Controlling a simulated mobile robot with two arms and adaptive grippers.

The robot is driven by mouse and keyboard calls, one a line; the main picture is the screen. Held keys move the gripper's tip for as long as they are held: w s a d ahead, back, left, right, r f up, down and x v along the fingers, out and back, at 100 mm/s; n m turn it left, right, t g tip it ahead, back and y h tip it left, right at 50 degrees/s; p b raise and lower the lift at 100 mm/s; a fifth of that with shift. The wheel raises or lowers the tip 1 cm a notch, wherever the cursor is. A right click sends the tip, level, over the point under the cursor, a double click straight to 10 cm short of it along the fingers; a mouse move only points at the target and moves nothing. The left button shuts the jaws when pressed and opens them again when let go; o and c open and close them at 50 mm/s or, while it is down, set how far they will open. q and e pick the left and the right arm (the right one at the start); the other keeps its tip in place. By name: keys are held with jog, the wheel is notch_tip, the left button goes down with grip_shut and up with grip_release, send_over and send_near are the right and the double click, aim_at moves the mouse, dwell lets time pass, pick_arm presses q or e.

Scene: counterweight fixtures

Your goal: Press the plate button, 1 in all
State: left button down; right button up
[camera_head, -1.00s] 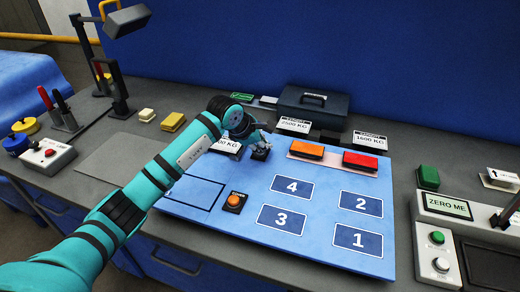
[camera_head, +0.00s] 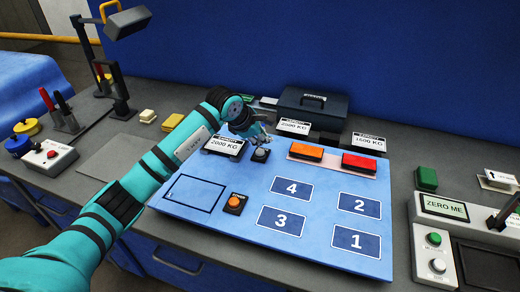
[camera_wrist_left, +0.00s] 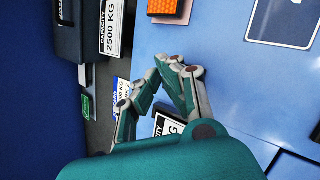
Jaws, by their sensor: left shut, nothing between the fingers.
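An orange round button (camera_head: 236,202) in a dark housing sits nearer the front; which is the plate button I cannot tell. My right gripper is not in view.
Orange (camera_head: 307,151) and red (camera_head: 359,162) blocks lie on a pale strip right of my gripper. A dark toolbox (camera_head: 312,105) and more capacity plates (camera_head: 369,141) stand behind. The board's numbered squares are clear. A ZERO ME box (camera_head: 444,207) stands at right.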

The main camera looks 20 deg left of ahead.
aim_at(263, 152)
pick_arm(q)
jog(key=shift+r+p, duration=0.75)
jog(key=shift+r, duration=1.05)
